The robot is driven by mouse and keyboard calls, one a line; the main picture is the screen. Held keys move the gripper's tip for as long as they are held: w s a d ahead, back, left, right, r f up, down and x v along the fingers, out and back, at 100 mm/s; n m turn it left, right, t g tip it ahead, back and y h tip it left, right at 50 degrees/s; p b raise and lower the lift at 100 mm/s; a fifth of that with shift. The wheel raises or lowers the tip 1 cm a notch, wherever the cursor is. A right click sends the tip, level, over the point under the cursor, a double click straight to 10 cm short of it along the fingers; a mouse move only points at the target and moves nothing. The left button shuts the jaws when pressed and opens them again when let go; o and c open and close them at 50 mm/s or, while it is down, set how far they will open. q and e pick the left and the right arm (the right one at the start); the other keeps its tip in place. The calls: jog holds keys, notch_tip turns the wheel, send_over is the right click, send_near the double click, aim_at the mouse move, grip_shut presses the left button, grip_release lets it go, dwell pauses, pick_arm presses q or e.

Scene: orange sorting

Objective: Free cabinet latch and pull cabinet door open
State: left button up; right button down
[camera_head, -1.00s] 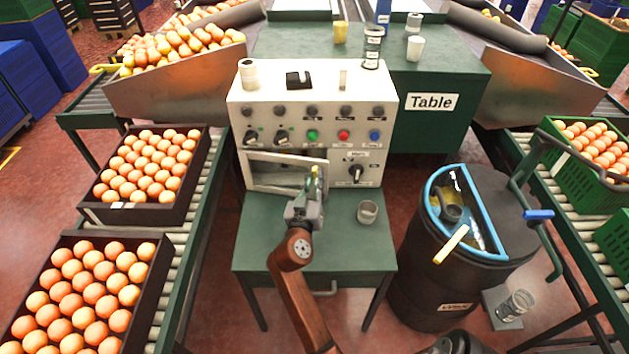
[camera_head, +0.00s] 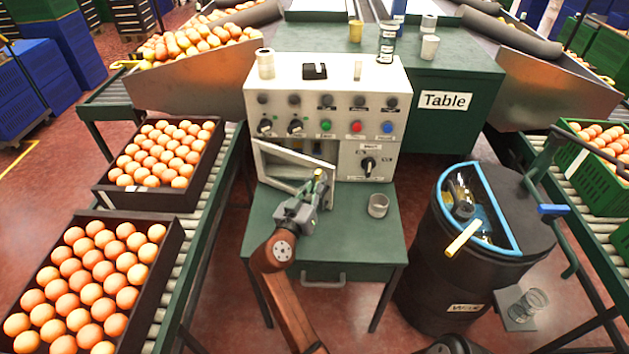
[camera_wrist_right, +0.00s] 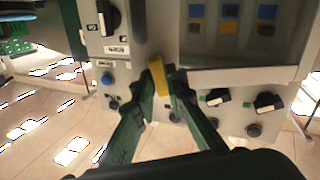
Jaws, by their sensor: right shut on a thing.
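The white cabinet (camera_head: 325,92) stands on a green stand. Its framed door (camera_head: 283,162) is hinged at the left and swung partly open, its right side out from the front. My right gripper (camera_head: 317,184) is at the door's free right edge, shut on the yellow latch handle (camera_head: 318,173). In the right wrist view, the two dark fingers of the right gripper (camera_wrist_right: 158,82) close around the yellow latch handle (camera_wrist_right: 157,70), and the pale door frame (camera_wrist_right: 245,76) is beside them. My left gripper is not in view.
Knobs and coloured buttons (camera_head: 357,127) line the cabinet front. A black barrel (camera_head: 440,262) is at the right. Crates of oranges (camera_head: 165,200) sit on the left conveyor.

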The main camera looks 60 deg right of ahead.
jog(key=c, duration=2.2)
grip_release()
jog(key=shift+w+a, duration=0.2)
jog(key=shift+w, duration=0.1)
jog(key=shift+o, duration=1.1)
jog(key=shift+s+d, duration=0.1)
jog(key=shift+d, duration=0.05)
jog(key=shift+s, duration=0.1)
jog(key=v, duration=0.7)
jog(key=shift+a, duration=0.3)
